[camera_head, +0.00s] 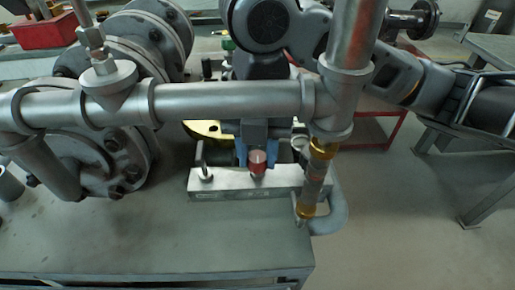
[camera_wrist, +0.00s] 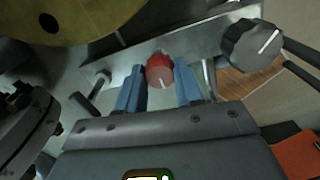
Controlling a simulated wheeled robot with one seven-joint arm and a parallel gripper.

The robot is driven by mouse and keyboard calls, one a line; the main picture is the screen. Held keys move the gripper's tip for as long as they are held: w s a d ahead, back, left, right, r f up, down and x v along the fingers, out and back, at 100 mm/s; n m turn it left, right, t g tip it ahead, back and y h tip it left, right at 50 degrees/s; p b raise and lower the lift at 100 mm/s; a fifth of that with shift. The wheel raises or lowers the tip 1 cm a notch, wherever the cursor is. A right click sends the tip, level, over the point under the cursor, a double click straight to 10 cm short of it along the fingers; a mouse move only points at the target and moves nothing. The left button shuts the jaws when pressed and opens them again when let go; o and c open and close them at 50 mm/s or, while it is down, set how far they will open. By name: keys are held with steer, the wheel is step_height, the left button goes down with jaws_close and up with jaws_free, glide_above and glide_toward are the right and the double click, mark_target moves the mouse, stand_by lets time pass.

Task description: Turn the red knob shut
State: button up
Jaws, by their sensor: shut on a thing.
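The red knob (camera_head: 257,160) sits on the metal block (camera_head: 226,184) on the bench, in the middle of the head view. In the wrist view the red knob (camera_wrist: 160,70) stands between the two blue fingers, with a pale mark line on its face. My gripper (camera_wrist: 159,82) is shut on the red knob, one finger on each side. In the head view my gripper (camera_head: 257,157) reaches the knob from behind, below the horizontal pipe, and its blue fingers show partly.
A thick grey pipe (camera_head: 225,103) crosses in front of my arm, with a vertical pipe (camera_head: 353,45) at its right. A dark grey knob (camera_wrist: 252,44) stands at right in the wrist view. Large flanges (camera_head: 100,150) stand at left. The bench front (camera_head: 150,235) is clear.

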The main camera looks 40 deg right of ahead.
steer(key=shift+m, duration=0.3)
steer(key=m+p, duration=0.1)
steer(key=m, duration=0.1)
steer(key=m+p, duration=0.1)
steer(key=p, duration=0.1)
steer(key=shift+r+m, duration=0.2)
steer(key=shift+m, duration=0.2)
steer(key=m+p, duration=0.3)
steer(key=m, duration=0.2)
steer(key=shift+p, duration=0.35)
steer(key=m+p, duration=0.3)
steer(key=m, duration=0.1)
steer(key=shift+m, duration=0.4)
steer(key=shift+f+m+p, duration=0.15)
steer(key=shift+m+p, duration=1.15)
steer(key=shift+m, duration=0.5)
steer(key=o, duration=1)
steer(key=shift+o, duration=0.2)
